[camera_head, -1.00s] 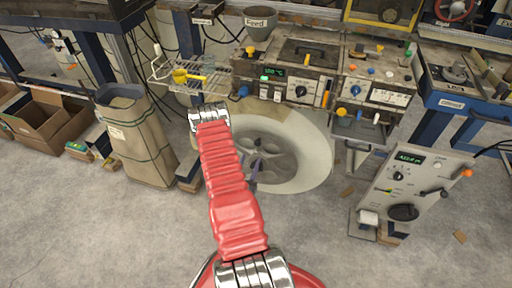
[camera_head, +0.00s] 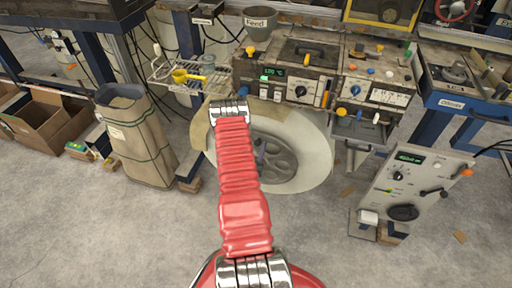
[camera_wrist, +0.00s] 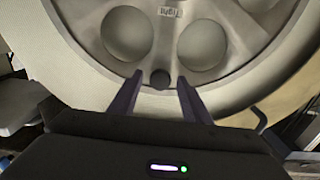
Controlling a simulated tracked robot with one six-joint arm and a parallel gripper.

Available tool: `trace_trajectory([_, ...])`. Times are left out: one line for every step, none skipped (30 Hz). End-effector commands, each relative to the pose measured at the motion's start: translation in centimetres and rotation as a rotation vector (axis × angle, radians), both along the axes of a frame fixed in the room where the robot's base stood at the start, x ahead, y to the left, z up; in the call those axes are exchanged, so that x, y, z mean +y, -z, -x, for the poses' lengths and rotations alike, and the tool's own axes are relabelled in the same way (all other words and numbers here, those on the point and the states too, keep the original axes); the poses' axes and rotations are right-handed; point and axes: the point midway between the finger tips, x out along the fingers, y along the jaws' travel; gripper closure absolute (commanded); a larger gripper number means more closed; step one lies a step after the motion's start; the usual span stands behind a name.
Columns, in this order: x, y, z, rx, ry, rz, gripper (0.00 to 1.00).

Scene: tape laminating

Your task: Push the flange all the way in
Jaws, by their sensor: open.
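The grey flange (camera_head: 283,158), a round plate with large holes, sits at the centre of a big pale roll (camera_head: 318,150) under the machine. In the wrist view the flange (camera_wrist: 232,58) fills the upper part, with a small "Tight" label (camera_wrist: 168,12) and a dark round knob (camera_wrist: 160,82) near its lower edge. My gripper (camera_wrist: 160,78) is open, its two dark fingers on either side of the knob, not closed on it. In the head view my red arm hides the left part of the roll. How deep the flange sits cannot be told.
The machine (camera_head: 295,75) with knobs and a green display stands above the roll. A wire shelf (camera_head: 182,75) holds a yellow scoop. A paper sack (camera_head: 138,140) stands left, a grey control box (camera_head: 405,190) right. The floor in front is mostly clear.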

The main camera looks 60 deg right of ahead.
Motion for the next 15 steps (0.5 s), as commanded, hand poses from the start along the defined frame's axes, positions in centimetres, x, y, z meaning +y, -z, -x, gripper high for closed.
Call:
trace_trajectory([0.02, 0.01, 0.0, 0.0, 0.0, 0.0, 0.56])
trace_trajectory([0.02, 0.01, 0.0, 0.0, 0.0, 0.0, 0.58])
trace_trajectory([0.02, 0.0, 0.0, 0.0, 0.0, 0.0, 0.6])
trace_trajectory([0.02, 0.0, 0.0, 0.0, 0.0, 0.0, 0.63])
trace_trajectory([0.02, 0.0, 0.0, 0.0, 0.0, 0.0, 0.65])
trace_trajectory([0.02, 0.0, 0.0, 0.0, 0.0, 0.0, 0.68])
trace_trajectory([0.03, 0.0, 0.0, 0.0, 0.0, 0.0, 0.7])
trace_trajectory([0.03, 0.0, 0.0, 0.0, 0.0, 0.0, 0.72])
trace_trajectory([0.03, 0.0, 0.0, 0.0, 0.0, 0.0, 0.75])
trace_trajectory([0.03, 0.0, 0.0, 0.0, 0.0, 0.0, 0.77])
trace_trajectory([0.03, 0.0, 0.0, 0.0, 0.0, 0.0, 0.79])
trace_trajectory([0.03, 0.0, 0.0, 0.0, 0.0, 0.0, 0.82])
trace_trajectory([0.03, 0.0, 0.0, 0.0, 0.0, 0.0, 0.84])
trace_trajectory([0.03, 0.0, 0.0, 0.0, 0.0, 0.0, 0.86])
trace_trajectory([0.03, 0.0, 0.01, 0.0, 0.0, 0.0, 0.89])
